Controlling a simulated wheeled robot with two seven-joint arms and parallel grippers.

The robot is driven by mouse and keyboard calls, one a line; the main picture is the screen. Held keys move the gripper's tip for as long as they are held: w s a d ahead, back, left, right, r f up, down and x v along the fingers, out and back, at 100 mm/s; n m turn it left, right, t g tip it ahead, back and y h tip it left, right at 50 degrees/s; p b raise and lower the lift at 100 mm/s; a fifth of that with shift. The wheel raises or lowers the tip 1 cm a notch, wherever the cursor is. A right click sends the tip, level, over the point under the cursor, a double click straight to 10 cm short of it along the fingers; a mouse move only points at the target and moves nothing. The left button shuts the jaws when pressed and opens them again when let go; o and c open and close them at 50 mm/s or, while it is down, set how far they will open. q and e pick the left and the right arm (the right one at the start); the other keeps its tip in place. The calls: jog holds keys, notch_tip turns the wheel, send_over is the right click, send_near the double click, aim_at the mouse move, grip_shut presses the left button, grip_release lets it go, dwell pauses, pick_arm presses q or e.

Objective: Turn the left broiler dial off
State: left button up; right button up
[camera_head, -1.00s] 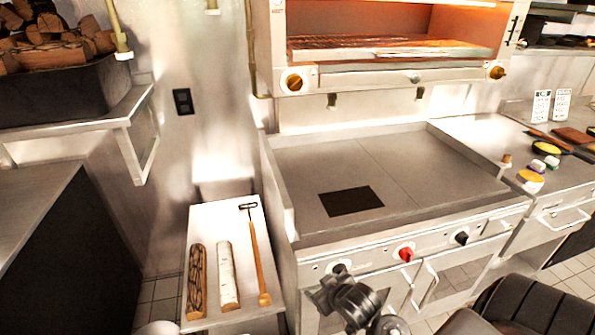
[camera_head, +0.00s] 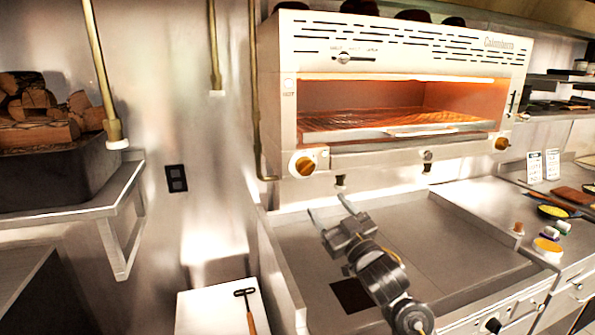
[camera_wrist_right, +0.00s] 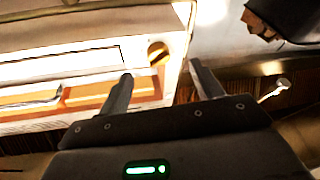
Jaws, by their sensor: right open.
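The left broiler dial (camera_head: 305,165) is a round brass knob on a white plate at the left of the broiler's front. The broiler (camera_head: 440,60) glows orange inside. My right gripper (camera_head: 328,206) is open and empty, below and slightly right of the dial, apart from it, over the griddle. In the right wrist view, a brass dial (camera_wrist_right: 157,52) shows beyond the gap between my two fingers (camera_wrist_right: 160,73). The dial's exact setting is too small to read. My left gripper is not in view.
The right broiler dial (camera_head: 502,144) is at the far end of the front. The griddle (camera_head: 440,235) lies below, with a raised edge. A brass pipe (camera_head: 254,90) runs down the wall left of the broiler.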

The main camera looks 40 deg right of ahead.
aim_at(309, 170)
jog(key=shift+t, duration=0.3)
jog(key=p+x, duration=0.1)
jog(key=x, duration=0.2)
jog(key=r+p+x, duration=0.1)
jog(key=x, duration=0.2)
jog(key=s+r+p+x, duration=0.1)
jog(key=x, duration=0.2)
jog(key=shift+w+d+r+p, duration=0.1)
jog(key=shift+w+r+p, duration=0.15)
jog(key=shift+w, duration=0.5)
jog(key=shift+w+d, duration=0.1)
jog(key=shift+w, duration=0.3)
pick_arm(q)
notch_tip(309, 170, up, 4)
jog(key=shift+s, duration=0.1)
pick_arm(e)
jog(key=shift+c, duration=0.4)
